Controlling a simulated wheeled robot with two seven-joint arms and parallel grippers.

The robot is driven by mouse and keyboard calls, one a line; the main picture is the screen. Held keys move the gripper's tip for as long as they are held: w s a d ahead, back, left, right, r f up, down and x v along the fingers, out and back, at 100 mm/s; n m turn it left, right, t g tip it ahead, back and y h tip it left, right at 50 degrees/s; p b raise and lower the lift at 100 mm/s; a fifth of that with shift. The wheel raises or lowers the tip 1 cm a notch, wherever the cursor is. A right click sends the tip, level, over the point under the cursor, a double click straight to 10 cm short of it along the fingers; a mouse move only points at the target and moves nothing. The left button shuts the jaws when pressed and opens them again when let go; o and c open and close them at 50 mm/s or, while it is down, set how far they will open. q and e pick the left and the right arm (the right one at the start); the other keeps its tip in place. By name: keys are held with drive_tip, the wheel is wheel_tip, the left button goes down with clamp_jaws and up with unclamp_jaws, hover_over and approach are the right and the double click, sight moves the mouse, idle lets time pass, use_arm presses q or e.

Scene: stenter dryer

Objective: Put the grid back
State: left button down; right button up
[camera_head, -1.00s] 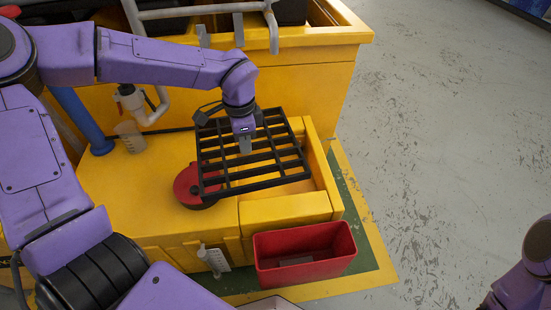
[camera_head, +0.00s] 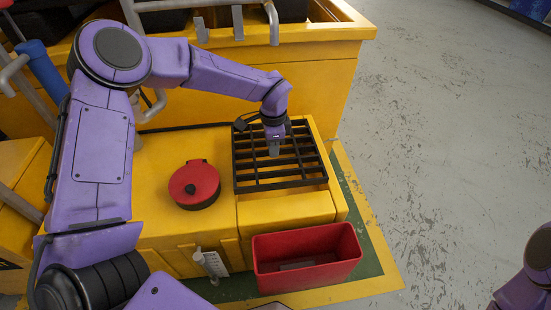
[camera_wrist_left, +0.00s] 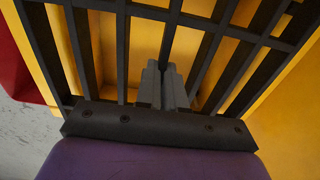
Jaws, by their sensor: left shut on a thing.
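The black grid (camera_head: 258,174) is over the open recess at the right end of the yellow machine top, roughly lined up with it. I cannot tell whether it rests on the rim or hangs just above it. My left gripper (camera_head: 274,150) points down at the grid's middle and is shut on one of its bars. In the left wrist view the grid (camera_wrist_left: 105,50) fills the upper part, with the grey fingers of the gripper (camera_wrist_left: 165,85) on a bar and yellow recess walls below. My right gripper is not in view; only part of the right arm shows at the lower right edge.
A round red lid (camera_head: 194,184) with a black knob lies on the yellow top (camera_head: 160,205), left of the grid. A red bin (camera_head: 306,258) stands on the floor in front. The grey floor (camera_head: 450,130) at the right is clear.

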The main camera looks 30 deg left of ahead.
use_arm(q)
drive_tip(key=shift+w+d+f, duration=0.1)
drive_tip(key=shift+w+f, duration=0.2)
drive_tip(key=shift+f, duration=0.1)
wheel_tip(320, 180, down, 3)
drive_tip(key=shift+w+r+b, duration=0.1)
drive_tip(key=shift+b, duration=0.75)
drive_tip(key=shift+f+b, duration=0.55)
drive_tip(key=shift+f, duration=0.1)
drive_tip(key=c, duration=1.2)
unclamp_jaws()
drive_tip(key=shift+c, duration=0.2)
